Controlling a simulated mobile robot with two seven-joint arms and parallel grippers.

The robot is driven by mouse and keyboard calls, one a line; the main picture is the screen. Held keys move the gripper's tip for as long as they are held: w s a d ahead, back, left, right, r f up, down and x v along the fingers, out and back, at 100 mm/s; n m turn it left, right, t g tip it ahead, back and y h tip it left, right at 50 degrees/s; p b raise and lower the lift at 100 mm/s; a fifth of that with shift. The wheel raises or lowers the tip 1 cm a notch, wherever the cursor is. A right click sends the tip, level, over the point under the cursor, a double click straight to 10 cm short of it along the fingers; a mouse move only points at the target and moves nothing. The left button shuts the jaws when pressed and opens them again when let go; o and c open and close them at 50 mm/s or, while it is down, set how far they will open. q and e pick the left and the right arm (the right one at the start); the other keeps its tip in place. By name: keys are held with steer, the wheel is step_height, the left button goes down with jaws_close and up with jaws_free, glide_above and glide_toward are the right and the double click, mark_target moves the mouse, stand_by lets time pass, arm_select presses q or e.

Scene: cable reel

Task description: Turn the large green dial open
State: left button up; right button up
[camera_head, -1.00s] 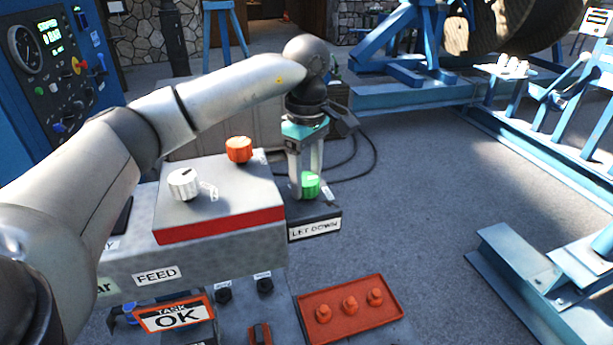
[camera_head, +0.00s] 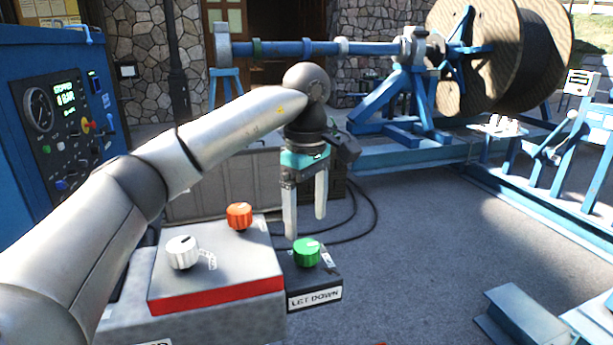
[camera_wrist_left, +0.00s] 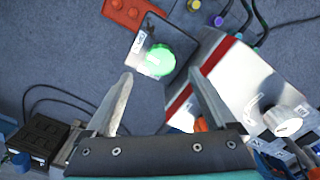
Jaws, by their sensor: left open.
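The large green dial (camera_head: 306,252) sits on top of the low dark box labelled LET DOWN (camera_head: 314,296) in the head view. It also shows in the left wrist view (camera_wrist_left: 156,60), beyond the fingertips. My left gripper (camera_head: 306,226) is open and empty, raised above and behind the dial, with its fingers pointing down. In the left wrist view the two fingers (camera_wrist_left: 161,73) stand apart, and the dial lies between their lines without contact. My right gripper is not in either view.
An orange dial (camera_head: 239,215) and a white dial (camera_head: 182,252) stand on the higher grey box (camera_head: 215,275) left of the green dial. A blue control cabinet (camera_head: 60,120) is at the left. A cable reel (camera_head: 505,55) stands at the back right. Open floor lies right of the dial.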

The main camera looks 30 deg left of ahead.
mark_target(307, 246)
arm_select(q)
step_height(307, 246, up, 9)
steer(key=p, duration=0.2)
steer(key=shift+f, duration=0.1)
stand_by(0.5)
